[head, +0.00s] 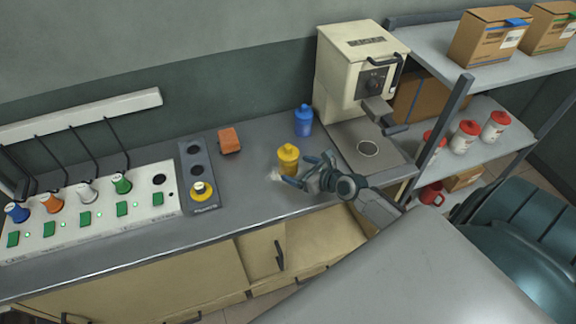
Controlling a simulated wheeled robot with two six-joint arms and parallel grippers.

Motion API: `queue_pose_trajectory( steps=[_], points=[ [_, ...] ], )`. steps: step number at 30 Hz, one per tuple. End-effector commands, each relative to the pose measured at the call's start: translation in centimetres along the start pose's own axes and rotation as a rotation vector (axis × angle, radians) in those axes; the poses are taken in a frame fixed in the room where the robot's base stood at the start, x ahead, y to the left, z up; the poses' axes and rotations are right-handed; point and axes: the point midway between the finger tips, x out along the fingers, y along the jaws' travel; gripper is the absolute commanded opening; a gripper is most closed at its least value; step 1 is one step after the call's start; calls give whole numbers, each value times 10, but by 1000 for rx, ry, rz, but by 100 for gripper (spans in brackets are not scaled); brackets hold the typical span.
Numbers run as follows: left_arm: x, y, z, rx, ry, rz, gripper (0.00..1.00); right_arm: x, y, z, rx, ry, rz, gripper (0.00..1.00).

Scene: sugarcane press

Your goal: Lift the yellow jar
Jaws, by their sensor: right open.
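The yellow jar (288,158) stands upright on the grey counter, with a yellow lid. My right gripper (300,171) is at the jar's right front side, its fingers open and pointing toward it. One finger passes in front of the jar's lower part. I cannot tell whether the fingers touch the jar. My left gripper is not in view.
A blue jar (303,120) stands just behind. A cream press machine (357,72) stands to the right. Shelves hold cartons (490,36) and white-and-red jars (465,136).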

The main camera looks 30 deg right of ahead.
Motion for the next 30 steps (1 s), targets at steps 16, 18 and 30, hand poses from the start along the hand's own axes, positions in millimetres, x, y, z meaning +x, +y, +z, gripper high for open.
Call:
queue_pose_trajectory(
  steps=[16, 18, 30],
  points=[
    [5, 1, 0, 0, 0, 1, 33, 58, -5, -4, 0, 0, 1, 85],
    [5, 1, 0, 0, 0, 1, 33, 60, -4, -5, -1, 1, 2, 85],
    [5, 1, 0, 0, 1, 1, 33, 59, -5, -5, -2, 1, 1, 42]
  ],
)
